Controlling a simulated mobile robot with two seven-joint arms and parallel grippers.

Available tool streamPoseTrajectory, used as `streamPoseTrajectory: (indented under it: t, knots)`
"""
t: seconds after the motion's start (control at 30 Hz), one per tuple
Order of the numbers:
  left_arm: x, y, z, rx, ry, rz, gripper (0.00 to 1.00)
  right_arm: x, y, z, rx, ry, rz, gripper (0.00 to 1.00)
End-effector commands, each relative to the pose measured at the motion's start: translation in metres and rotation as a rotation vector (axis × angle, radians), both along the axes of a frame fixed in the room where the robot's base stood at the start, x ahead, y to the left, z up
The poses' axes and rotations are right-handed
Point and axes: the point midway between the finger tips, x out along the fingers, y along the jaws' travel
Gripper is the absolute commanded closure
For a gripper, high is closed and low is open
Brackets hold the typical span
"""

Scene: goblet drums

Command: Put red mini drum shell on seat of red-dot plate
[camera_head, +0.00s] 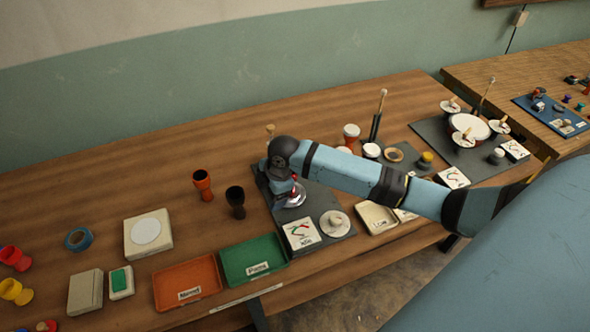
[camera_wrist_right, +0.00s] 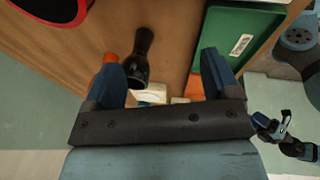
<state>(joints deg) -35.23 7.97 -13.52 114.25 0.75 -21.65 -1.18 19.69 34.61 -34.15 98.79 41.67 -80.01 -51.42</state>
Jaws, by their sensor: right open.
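My right gripper (camera_head: 284,185) reaches in from the right over the grey mat. In the right wrist view its two fingers (camera_wrist_right: 162,88) are spread, with nothing held between them. A red piece (camera_head: 294,182), probably the red mini drum shell, shows beside the gripper, just above a pale metallic round plate (camera_head: 295,198). The arm hides much of both, so I cannot tell whether the piece is seated or where the red dot is. A red rim around a dark opening (camera_wrist_right: 52,24) shows at the upper left of the wrist view, apart from the fingers.
An orange goblet (camera_head: 202,184) and a black goblet (camera_head: 236,203) stand left of the grey mat (camera_head: 317,205). A green tray (camera_head: 252,258) and an orange tray (camera_head: 187,283) lie in front. A white disc with a knob (camera_head: 335,222) sits on the mat's right. Bare wood lies behind.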

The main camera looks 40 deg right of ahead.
Motion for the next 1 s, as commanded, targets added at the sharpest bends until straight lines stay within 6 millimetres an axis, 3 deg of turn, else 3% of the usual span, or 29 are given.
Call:
streamPoseTrajectory:
  t: [0.03, 0.1, 0.3, 0.47, 0.7, 0.8, 1.0]
  knots:
    - [0.0, 0.0, 0.0, 0.0, 0.0, 0.0, 0.57, -0.019, 0.022, -0.022, 0.064, -0.022, -0.062, 0.18]
    - [0.0, 0.0, 0.0, 0.001, 0.0, -0.001, 0.57, -0.039, 0.044, -0.042, 0.151, -0.072, -0.169, 0.18]
    - [0.0, 0.001, 0.0, 0.001, 0.0, 0.0, 0.57, -0.1, 0.086, -0.077, 0.394, -0.183, -0.485, 0.18]
    - [0.0, 0.001, 0.0, 0.002, -0.001, 0.0, 0.57, -0.148, 0.097, -0.087, 0.549, -0.251, -0.713, 0.18]
    - [0.0, 0.001, 0.0, 0.002, -0.001, 0.0, 0.57, -0.211, 0.09, -0.086, 0.712, -0.343, -0.972, 0.18]
    - [0.0, 0.001, 0.0, 0.002, -0.001, 0.0, 0.57, -0.226, 0.086, -0.084, 0.744, -0.366, -1.022, 0.18]
    - [0.0, 0.001, 0.0, 0.001, 0.0, 0.0, 0.57, -0.231, 0.084, -0.082, 0.761, -0.38, -1.045, 0.18]
